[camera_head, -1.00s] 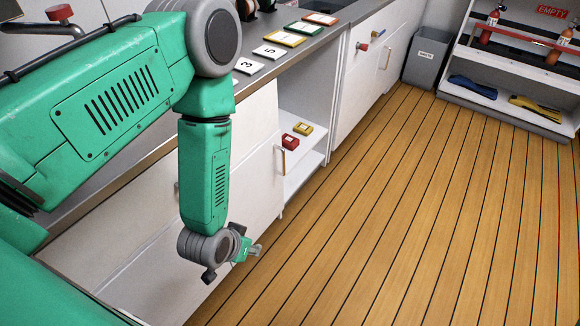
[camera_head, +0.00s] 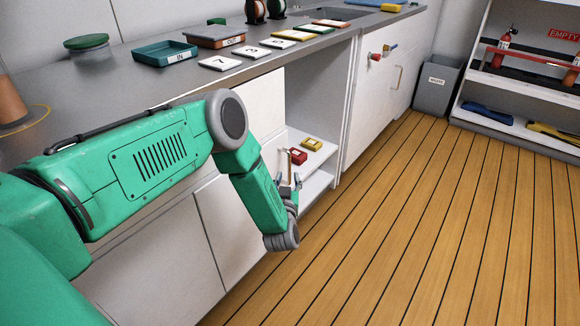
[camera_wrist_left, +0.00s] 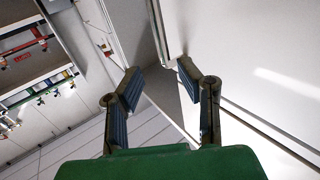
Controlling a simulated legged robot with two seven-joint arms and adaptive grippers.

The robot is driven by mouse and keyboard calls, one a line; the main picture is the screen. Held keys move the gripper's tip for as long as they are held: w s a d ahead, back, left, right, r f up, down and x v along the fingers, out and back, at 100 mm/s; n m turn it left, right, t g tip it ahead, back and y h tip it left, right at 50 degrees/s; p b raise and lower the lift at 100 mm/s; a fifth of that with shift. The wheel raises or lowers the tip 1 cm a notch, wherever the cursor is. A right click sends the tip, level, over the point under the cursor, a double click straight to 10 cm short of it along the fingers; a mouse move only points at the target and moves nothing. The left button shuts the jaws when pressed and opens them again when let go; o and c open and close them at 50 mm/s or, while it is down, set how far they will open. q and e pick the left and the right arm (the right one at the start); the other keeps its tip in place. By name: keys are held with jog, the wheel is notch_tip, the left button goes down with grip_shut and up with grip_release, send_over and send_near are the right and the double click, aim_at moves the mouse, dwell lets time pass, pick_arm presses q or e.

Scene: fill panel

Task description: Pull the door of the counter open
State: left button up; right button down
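The counter (camera_head: 300,62) runs along the left with white fronts below its grey top. The counter's door (camera_head: 262,110) is a white panel just left of an open shelf bay; whether it stands slightly ajar I cannot tell. Its slim upright handle (camera_head: 290,165) is near the panel's right edge. My left gripper (camera_head: 290,183) is at the lower part of the handle with its fingers apart. In the left wrist view the left gripper (camera_wrist_left: 160,76) is open, with a slim bar, likely the handle (camera_wrist_left: 160,38), just beyond the fingertips. My right gripper is not in view.
Trays and numbered cards lie on the counter. A grey bin (camera_head: 436,88) and a shelf rack stand at the back. The wooden floor (camera_head: 420,220) is clear.

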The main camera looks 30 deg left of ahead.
aim_at(289, 163)
pick_arm(q)
jog(key=b+x, duration=0.1)
jog(key=x, duration=0.4)
jog(key=b+x, duration=0.1)
jog(key=x, duration=0.2)
jog(key=shift+s+a+f+b, duration=0.15)
jog(key=shift+f+b, duration=0.15)
jog(key=shift+b, duration=0.05)
jog(key=shift+w+a+r, duration=0.1)
jog(key=shift+w+r, duration=0.05)
jog(key=shift+w, duration=0.3)
grip_shut()
